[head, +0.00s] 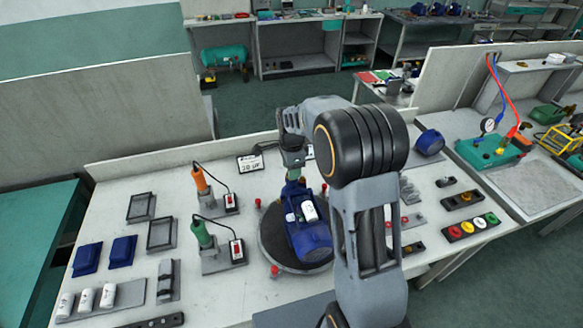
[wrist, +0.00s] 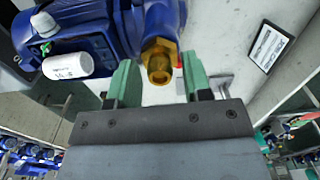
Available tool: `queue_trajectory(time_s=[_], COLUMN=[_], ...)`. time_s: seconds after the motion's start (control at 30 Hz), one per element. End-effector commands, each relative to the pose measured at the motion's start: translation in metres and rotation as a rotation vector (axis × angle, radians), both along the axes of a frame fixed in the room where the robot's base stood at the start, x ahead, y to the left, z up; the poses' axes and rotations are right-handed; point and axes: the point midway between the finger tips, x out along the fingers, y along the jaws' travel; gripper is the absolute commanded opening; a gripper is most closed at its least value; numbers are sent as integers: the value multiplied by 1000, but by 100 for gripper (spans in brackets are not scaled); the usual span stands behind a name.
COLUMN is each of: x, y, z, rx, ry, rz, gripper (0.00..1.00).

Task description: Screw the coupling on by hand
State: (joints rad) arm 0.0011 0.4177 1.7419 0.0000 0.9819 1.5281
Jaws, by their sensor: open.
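The blue pump (head: 310,240) sits on a dark round turntable (head: 270,240) in the middle of the bench. In the wrist view, the pump's blue body (wrist: 95,32) fills the upper left. A brass coupling (wrist: 158,62) shows at the pump's port, in front of my gripper (wrist: 158,84). My gripper's two green fingers are apart, one on each side of the coupling's line, with visible gaps. In the head view my gripper (head: 293,174) is above the far end of the pump, partly hidden by my arm. The coupling cannot be made out there.
A white cylinder (head: 309,211) lies on the pump. Orange (head: 199,180) and green (head: 202,234) tools stand in holders at the left. Blue covers (head: 87,258), black trays (head: 141,207) and white cylinders (head: 86,300) lie further left. A small sign (head: 250,163) stands behind.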

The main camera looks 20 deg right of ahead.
Motion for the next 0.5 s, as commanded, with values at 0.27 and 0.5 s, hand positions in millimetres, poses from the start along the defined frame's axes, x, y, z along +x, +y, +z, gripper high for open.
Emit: queue_trajectory(time_s=[0.27, 0.5], x=[0, 0], y=[0, 0], z=[0, 0], rx=[0, 0], ry=[0, 0], rz=[183, 187], gripper=[45, 45])
